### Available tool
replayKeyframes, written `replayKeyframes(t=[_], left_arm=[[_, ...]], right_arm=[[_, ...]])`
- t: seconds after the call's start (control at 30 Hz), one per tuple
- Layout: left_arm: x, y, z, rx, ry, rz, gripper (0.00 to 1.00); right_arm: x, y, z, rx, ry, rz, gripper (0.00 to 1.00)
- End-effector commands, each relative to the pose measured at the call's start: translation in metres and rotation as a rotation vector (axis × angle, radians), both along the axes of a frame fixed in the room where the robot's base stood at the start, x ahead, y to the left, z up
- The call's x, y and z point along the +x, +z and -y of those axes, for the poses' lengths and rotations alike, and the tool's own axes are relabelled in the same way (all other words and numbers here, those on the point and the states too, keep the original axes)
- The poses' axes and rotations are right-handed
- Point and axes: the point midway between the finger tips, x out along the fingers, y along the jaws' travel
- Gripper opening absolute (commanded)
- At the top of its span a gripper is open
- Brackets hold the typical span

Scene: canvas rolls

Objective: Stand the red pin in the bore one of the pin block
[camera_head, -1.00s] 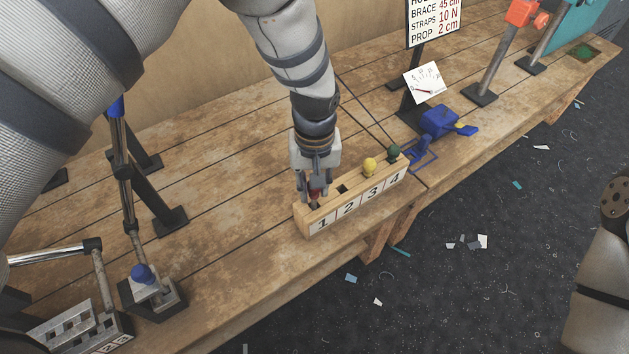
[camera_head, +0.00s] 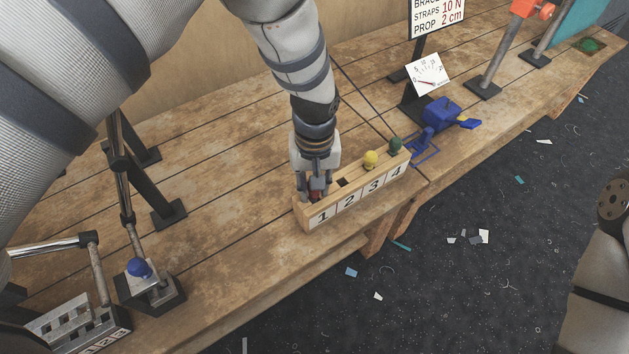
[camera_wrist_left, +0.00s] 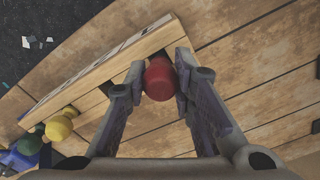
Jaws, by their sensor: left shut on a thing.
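The pin block (camera_head: 300,213) is a long wooden bar on the bench, its front face numbered 1 to 4. My left gripper (camera_head: 317,194) is over the end marked 1, shut on the red pin (camera_head: 316,186). In the left wrist view the red pin's round head (camera_wrist_left: 160,79) sits between the two fingers (camera_wrist_left: 158,88), at the block's end. Its lower part is hidden, so I cannot tell how deep it stands in bore one. Bore two (camera_head: 343,183) is an empty dark square hole. My right gripper is out of view.
A yellow pin (camera_head: 370,159) stands at 3 and a green pin (camera_head: 395,144) at 4. A blue clamp-like device (camera_head: 439,115) and a dial (camera_head: 427,75) stand beyond the block. A lever fixture with a blue knob (camera_head: 139,267) stands at left. Bench in front is clear.

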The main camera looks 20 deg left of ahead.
Motion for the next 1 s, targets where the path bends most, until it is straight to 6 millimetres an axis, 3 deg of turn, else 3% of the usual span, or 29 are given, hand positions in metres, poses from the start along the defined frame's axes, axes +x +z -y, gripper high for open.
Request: replayKeyframes(t=[0.53, 0.57, 0.63, 1.0], left_arm=[[0.000, -0.014, 0.000, 0.001, 0.000, -0.001, 0.00], [0.000, -0.014, 0.000, 0.001, 0.000, 0.000, 0.28], [0.000, -0.013, 0.000, 0.000, 0.000, 0.000, 0.44], [0.001, -0.008, 0.000, 0.001, 0.000, 0.002, 0.47]], right_arm=[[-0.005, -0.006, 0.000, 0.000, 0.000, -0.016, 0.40], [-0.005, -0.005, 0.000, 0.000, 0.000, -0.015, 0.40], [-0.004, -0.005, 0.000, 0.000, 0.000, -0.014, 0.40], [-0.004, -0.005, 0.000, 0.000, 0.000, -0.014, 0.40]])
